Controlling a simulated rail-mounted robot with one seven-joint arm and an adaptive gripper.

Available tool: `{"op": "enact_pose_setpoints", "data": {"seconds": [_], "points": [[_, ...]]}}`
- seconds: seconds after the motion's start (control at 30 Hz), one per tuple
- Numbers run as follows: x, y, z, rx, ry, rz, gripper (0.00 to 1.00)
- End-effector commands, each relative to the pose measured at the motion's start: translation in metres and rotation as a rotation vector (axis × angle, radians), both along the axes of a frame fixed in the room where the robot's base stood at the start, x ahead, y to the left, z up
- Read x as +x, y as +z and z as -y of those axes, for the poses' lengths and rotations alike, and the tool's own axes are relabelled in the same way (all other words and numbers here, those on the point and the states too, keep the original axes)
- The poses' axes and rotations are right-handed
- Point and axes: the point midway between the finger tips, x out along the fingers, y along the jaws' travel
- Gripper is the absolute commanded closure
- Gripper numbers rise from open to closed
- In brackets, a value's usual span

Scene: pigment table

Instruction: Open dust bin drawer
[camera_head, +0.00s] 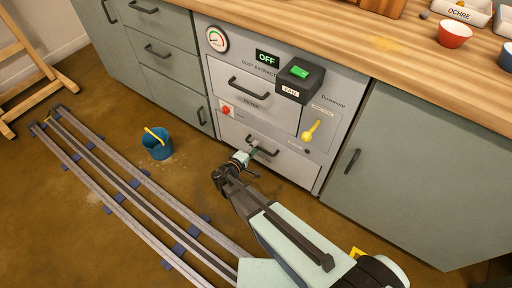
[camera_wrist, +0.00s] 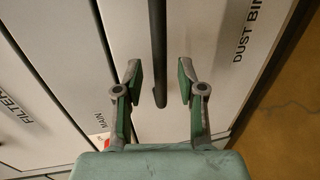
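The dust bin drawer (camera_head: 294,168) is the pale grey lower front of the dust extractor and looks shut. Its dark bar handle (camera_head: 270,151) is partly hidden by my gripper (camera_head: 251,153) in the head view. In the wrist view the handle (camera_wrist: 158,45) runs down between the two fingers of my gripper (camera_wrist: 160,82), with the "DUST BIN" lettering on the drawer (camera_wrist: 215,65) to the right. The fingers are open, one on each side of the handle, with a visible gap on both sides. I cannot tell how deep they reach past it.
A blue bucket (camera_head: 158,146) stands on the floor to the left, near the rail (camera_head: 150,190). Floor before the drawer is clear.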

Motion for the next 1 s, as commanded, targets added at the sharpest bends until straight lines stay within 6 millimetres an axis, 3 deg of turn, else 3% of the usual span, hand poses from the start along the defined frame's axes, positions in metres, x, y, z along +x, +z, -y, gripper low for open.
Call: {"op": "enact_pose_setpoints", "data": {"seconds": [0.2,0.5,0.63,1.0], "points": [[0.0131,-0.0035,0.0082,0.0,-0.001,0.0,0.61],[0.0144,-0.0035,0.009,0.0,0.0,0.0,0.61],[0.0141,-0.0036,0.009,-0.001,0.0,-0.001,1.0],[0.0113,-0.004,0.0124,-0.001,-0.008,0.0,1.0]]}}
